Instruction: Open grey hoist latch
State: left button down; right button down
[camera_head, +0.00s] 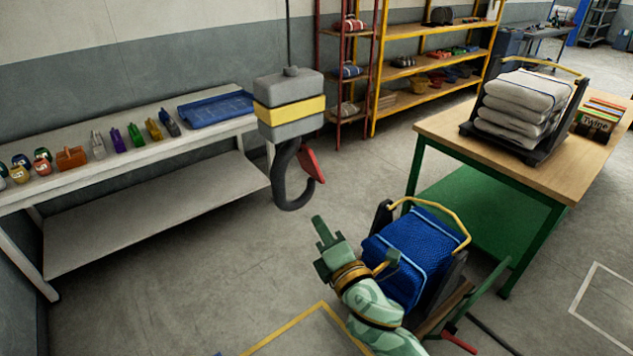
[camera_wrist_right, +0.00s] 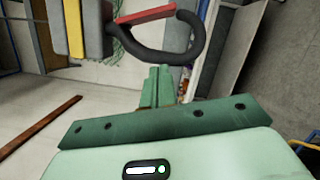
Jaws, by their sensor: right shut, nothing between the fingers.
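The grey hoist block (camera_head: 290,92) with a yellow band hangs on a cable at the centre of the head view. Its dark hook (camera_head: 291,201) curves below, with a red latch (camera_head: 311,165) across the hook's mouth. The latch (camera_wrist_right: 146,15) and hook (camera_wrist_right: 160,53) also show at the top of the wrist view. My right gripper (camera_head: 319,221) is green, shut and empty, with its tips below and right of the hook in the head view. In the wrist view its fingers (camera_wrist_right: 158,78) point toward the hook, apparently without touching the latch. My left gripper is out of view.
A blue net bundle (camera_head: 405,262) in a dark carrier with a yellow handle is beside my right arm. A green-framed table (camera_head: 455,138) stands right, with white bundles (camera_head: 520,102). A white bench (camera_head: 150,215) stands left. Floor under the hook is clear.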

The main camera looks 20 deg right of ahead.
jog(key=shift+w, duration=0.15)
send_near(308, 164)
jog(key=w+a+f, duration=0.2)
jog(key=a+f, duration=0.1)
jog(key=a, duration=0.1)
jog(key=w+d+r, duration=0.1)
jog(key=w+d+p, duration=0.1)
jog(key=d, duration=0.1)
jog(key=shift+w+r, duration=0.35)
jog(key=shift+r, duration=0.05)
